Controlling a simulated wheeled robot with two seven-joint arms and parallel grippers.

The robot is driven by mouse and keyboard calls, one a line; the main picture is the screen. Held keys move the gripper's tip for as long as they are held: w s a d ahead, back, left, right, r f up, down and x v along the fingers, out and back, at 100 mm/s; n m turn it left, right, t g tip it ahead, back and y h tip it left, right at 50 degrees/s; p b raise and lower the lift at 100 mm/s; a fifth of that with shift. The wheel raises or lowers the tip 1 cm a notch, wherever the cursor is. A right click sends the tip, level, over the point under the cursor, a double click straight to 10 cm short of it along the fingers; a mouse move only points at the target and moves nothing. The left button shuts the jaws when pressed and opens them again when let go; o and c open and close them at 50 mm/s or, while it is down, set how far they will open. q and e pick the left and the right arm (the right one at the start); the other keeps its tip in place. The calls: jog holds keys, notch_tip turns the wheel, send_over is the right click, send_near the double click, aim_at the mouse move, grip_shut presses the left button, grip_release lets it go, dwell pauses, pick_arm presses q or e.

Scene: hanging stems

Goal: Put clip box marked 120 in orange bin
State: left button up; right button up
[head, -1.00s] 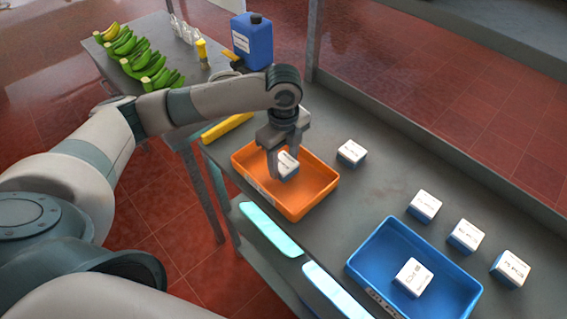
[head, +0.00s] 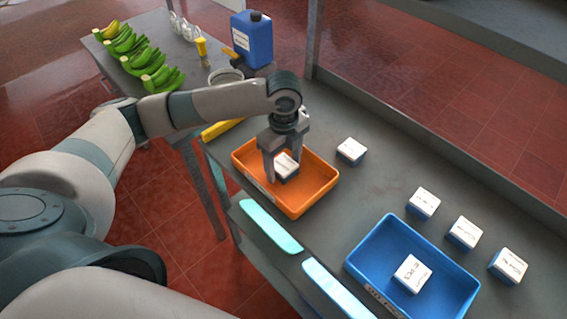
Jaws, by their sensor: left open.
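The orange bin (head: 314,197) stands on the grey table, near its front edge. A white-topped clip box (head: 286,165) with a dark lower part is inside the orange bin; its marking is too small to read. My left gripper (head: 281,168) is open, its fingers on either side of this box, reaching down into the bin. I cannot tell whether the fingers touch the box. My right gripper does not show.
A blue bin (head: 370,248) at lower right holds another clip box (head: 412,273). Another box (head: 351,151) stands right of the orange bin, and several more stand beyond the blue bin. A blue jug (head: 252,40) and green bananas (head: 150,68) are at the back.

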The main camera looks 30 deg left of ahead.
aim_at(284, 164)
pick_arm(q)
jog(key=shift+r, duration=0.15)
notch_tip(284, 164, up, 12)
jog(key=b, duration=0.3)
dwell(1.4)
